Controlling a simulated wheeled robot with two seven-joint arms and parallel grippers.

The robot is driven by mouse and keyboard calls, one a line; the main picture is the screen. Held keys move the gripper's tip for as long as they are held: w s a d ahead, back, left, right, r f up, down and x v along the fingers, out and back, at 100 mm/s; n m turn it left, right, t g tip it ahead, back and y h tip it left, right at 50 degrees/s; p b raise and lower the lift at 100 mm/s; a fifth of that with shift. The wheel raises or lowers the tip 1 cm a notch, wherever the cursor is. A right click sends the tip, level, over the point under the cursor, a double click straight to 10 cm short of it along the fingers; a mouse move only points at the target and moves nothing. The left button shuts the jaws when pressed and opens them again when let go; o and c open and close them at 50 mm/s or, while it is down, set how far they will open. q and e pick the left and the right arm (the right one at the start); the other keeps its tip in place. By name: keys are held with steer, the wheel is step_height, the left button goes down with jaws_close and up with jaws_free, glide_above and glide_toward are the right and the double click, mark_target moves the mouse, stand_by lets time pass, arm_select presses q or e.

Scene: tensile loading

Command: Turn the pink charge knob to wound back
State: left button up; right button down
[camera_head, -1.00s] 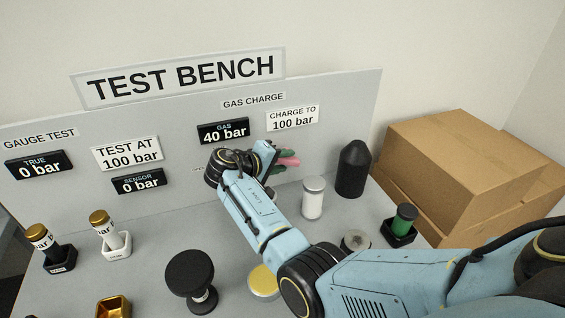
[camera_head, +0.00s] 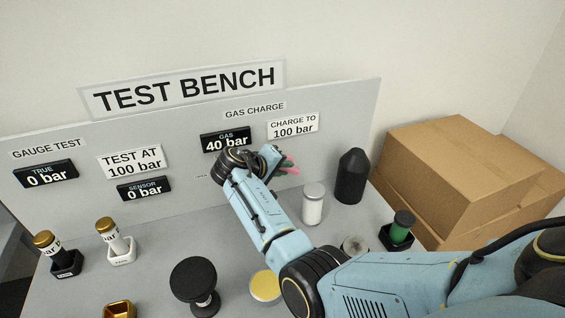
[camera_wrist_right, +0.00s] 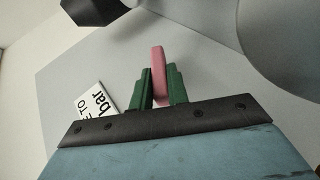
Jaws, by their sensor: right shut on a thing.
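The pink charge knob (camera_wrist_right: 158,72) shows in the right wrist view as a flat upright bar between the two green fingers of my right gripper (camera_wrist_right: 160,84). The fingers are shut on it. In the head view only a small pink part of the knob (camera_head: 291,170) shows beside my right gripper (camera_head: 284,163), against the grey panel. My right wrist hides the rest of the knob and any marks around it. The gas display (camera_head: 226,139) above reads 40 bar, and the sign (camera_head: 293,125) beside it reads charge to 100 bar. My left gripper is not in view.
A white cylinder (camera_head: 313,204), a black bottle (camera_head: 351,176) and a green-bodied part in a black holder (camera_head: 398,230) stand right of my forearm. Cardboard boxes (camera_head: 450,160) fill the right. Two gold-capped gauges (camera_head: 112,236) and a black knobbed part (camera_head: 193,279) stand left.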

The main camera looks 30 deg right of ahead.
steer(key=y+p, duration=0.2)
steer(key=p, duration=0.1)
steer(key=r+m+y+p, duration=0.1)
steer(key=y+p, duration=0.1)
steer(key=p, duration=0.1)
steer(key=d+y+p, duration=0.1)
steer(key=y+p, duration=0.1)
steer(key=p, duration=0.1)
steer(key=shift+s+r+t+p, duration=0.1)
steer(key=shift+r+t+p, duration=0.1)
steer(key=shift+t+p, duration=0.2)
steer(key=shift+d+f+m+y+p, duration=0.15)
steer(key=shift+m+y+p, duration=0.35)
steer(key=shift+y, duration=0.3)
steer(key=shift+d+f+t+y, duration=0.15)
steer(key=shift+t+y, duration=0.35)
steer(key=shift+y, duration=0.8)
steer(key=c, duration=1.4)
jaws_free()
steer(key=shift+o, duration=0.2)
steer(key=shift+s, duration=0.1)
steer(key=d+v, duration=0.1)
steer(key=v, duration=1.2)
steer(key=shift+a+r, duration=0.2)
steer(key=shift+a, duration=0.1)
